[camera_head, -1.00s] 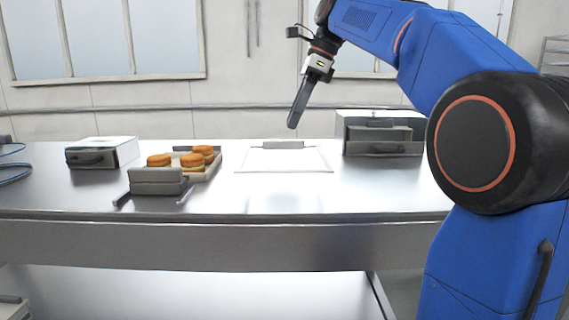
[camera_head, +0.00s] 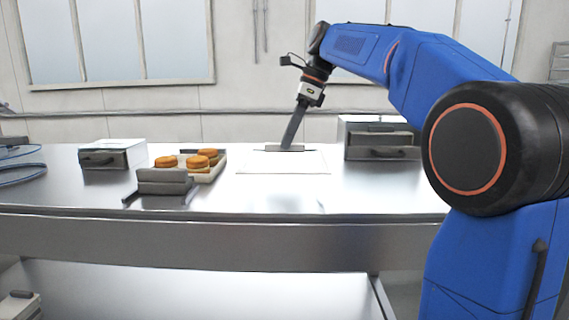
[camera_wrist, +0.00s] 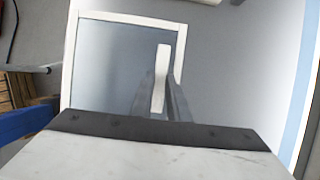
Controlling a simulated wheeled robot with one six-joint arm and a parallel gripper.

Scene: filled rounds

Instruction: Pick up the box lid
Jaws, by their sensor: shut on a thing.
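A slim pale grey bar (camera_head: 273,148), which looks to be the box lid, is at the far edge of a white-bordered square on the table. In the wrist view the bar (camera_wrist: 163,62) lies within the square's border, near its right side. My gripper (camera_head: 290,146) reaches down to the bar from above. In the wrist view its two fingers are on either side of the bar's near end, shut on it. I cannot tell whether the bar is a separate piece or fixed to the square.
A tray (camera_head: 213,173) with several orange-brown rounds stands left of the square (camera_head: 285,169), behind a grey block (camera_head: 164,182). The table front (camera_head: 280,203) is clear.

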